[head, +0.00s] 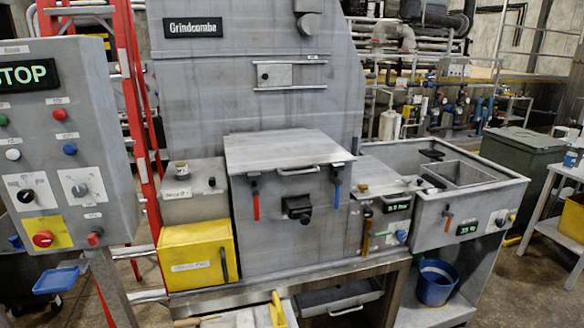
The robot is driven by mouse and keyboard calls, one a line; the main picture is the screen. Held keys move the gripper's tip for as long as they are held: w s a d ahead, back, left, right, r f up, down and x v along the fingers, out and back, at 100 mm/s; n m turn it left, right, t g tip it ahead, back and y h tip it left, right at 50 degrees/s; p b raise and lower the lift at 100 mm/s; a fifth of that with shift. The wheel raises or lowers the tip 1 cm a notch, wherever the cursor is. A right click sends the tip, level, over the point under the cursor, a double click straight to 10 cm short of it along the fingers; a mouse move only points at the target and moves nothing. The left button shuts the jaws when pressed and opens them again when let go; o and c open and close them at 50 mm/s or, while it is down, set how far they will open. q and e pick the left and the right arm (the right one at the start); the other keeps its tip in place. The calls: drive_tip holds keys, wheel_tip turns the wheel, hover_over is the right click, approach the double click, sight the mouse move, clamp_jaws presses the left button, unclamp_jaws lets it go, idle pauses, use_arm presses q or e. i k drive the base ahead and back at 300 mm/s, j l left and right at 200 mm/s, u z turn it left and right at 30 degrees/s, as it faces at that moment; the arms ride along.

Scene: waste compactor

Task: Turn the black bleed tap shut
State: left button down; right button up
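No label marks a bleed tap legibly, so I cannot tell for sure which black part it is. A black knob-like fitting (297,208) sits on the front of the central grey box (285,245), between a red lever (256,205) and a blue lever (336,196), both hanging down. Two black handles, an upper one (432,155) and a lower one (433,180), lie on top of the right-hand grey unit (472,208). Whether any of these is open or shut cannot be told. Neither of my grippers is in view.
A control panel (105,165) with a STOP display stands close at the left, before a red ladder (130,90). A yellow box (195,256) is left of the central box. A blue bucket (436,282) sits at the lower right. Open floor lies further right.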

sight(367, 214)
drive_tip(key=i+l+z, duration=0.3)
drive_tip(key=l, duration=0.3)
drive_tip(key=i+l+z, duration=0.35)
drive_tip(key=i+l, duration=0.1)
drive_tip(key=l, duration=0.05)
